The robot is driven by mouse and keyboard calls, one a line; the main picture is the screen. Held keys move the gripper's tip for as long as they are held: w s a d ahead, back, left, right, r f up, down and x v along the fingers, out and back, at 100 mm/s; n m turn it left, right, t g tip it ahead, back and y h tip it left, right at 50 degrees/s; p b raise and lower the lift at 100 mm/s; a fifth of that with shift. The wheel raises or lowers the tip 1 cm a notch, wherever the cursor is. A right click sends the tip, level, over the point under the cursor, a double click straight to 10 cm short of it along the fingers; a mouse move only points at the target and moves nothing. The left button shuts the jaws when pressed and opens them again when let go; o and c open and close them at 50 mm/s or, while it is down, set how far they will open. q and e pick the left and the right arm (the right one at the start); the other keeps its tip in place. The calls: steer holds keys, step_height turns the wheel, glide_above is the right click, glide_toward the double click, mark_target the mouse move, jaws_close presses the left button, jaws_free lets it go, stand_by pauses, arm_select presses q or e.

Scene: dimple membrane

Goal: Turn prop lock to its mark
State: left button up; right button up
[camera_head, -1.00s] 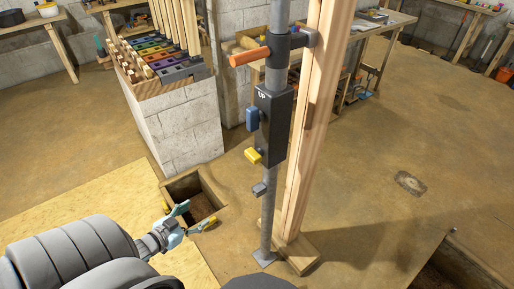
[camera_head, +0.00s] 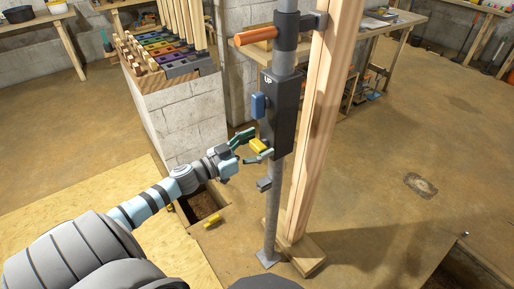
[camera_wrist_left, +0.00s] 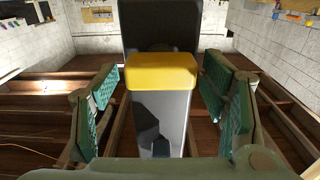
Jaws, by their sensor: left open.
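A grey upright prop (camera_head: 271,215) carries a dark box (camera_head: 281,115) marked "UP". A blue tab (camera_head: 258,105) and a yellow tab (camera_head: 259,146) stick out of the box's left side. In the left wrist view the yellow tab (camera_wrist_left: 162,72) lies between the green finger pads, with gaps both sides. My right gripper is out of view.
A wooden post (camera_head: 318,130) stands close right of the prop. A block wall (camera_head: 178,120) with a tool rack stands behind my left arm. A square pit (camera_head: 203,205) opens in the floor below. The floor on the right is mostly clear.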

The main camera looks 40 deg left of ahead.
arm_select(q)
steer(key=shift+w, duration=0.15)
steer(key=shift+c, duration=0.2)
steer(key=c, duration=1.1)
steer(key=shift+m, duration=0.3)
steer(key=shift+d+m+p, duration=0.1)
steer(key=shift+m+p, duration=0.6)
steer(key=shift+m, duration=0.5)
steer(key=m, duration=0.3)
steer(key=shift+d+f+m+p, duration=0.1)
steer(key=shift+d+m+p, duration=0.05)
steer(key=shift+m+p, duration=0.2)
steer(key=m, duration=0.5)
steer(key=shift+d+f+m, duration=0.15)
steer(key=shift+f+m, duration=0.05)
steer(key=shift+m, duration=0.05)
steer(key=m, duration=0.3)
steer(key=m+b, duration=0.1)
steer(key=m, duration=0.1)
steer(key=shift+s+f+m, duration=0.2)
steer(key=shift+f+m, duration=0.05)
steer(key=shift+m, duration=0.05)
